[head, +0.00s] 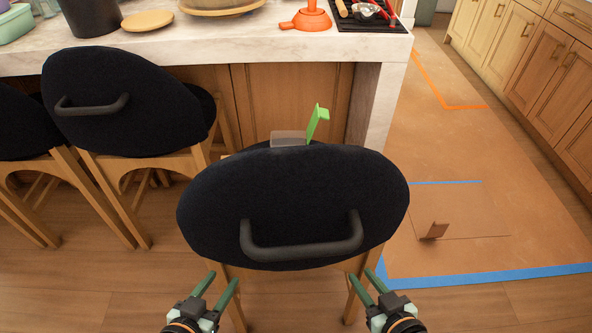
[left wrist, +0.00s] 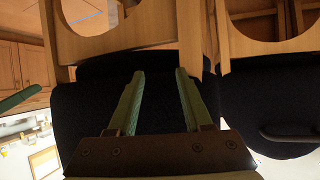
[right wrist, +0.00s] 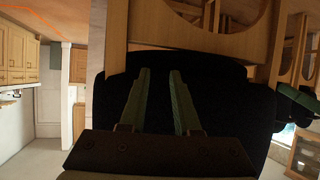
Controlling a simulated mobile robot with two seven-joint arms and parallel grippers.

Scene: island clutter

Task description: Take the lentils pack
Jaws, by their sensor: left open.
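I cannot make out a lentils pack in any view. My left gripper (head: 223,278) is open and empty, low behind the back of the near dark chair (head: 290,195). Its two green fingers stand apart in the left wrist view (left wrist: 160,73). My right gripper (head: 360,273) is also open and empty, behind the right side of the same chair back; its parted fingers show in the right wrist view (right wrist: 160,72). A pale, box-like thing (head: 289,138) and a bright green upright piece (head: 318,122) show above the chair back; their lower parts are hidden.
The near chair stands between me and the marble-topped island (head: 240,48). On the island are an orange plunger-like item (head: 308,17), a round wooden board (head: 147,21) and a black tray (head: 368,22). More dark chairs (head: 125,100) stand left.

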